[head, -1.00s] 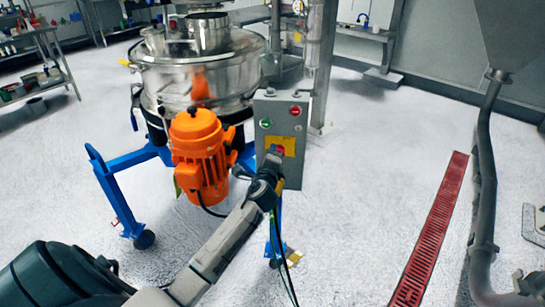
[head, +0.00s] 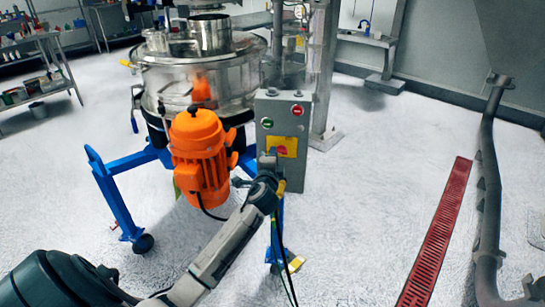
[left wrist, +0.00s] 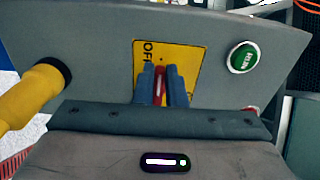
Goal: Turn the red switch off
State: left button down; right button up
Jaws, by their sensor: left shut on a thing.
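The red switch (left wrist: 160,84) sits on a yellow plate (left wrist: 185,58) on the grey control box, with "OFF" lettering visible beside it in the left wrist view. My left gripper (left wrist: 162,88) is at the plate, its two fingers shut on the red switch, one on each side. In the head view the red switch (head: 282,150) shows just beyond my left gripper (head: 270,160), on the yellow plate of the control box (head: 296,175). The fingers cover part of the switch. My right gripper is in neither view.
A green button (head: 267,123) and a red button (head: 297,110) are on the box above the plate. The sifter with its orange motor (head: 200,155) and blue frame (head: 118,200) stands left of it. Floor is clear to the right, up to a red grate (head: 436,235).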

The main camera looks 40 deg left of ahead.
pick_arm(q)
jog(key=shift+f, duration=0.1)
jog(key=c, duration=1.5)
grip_release()
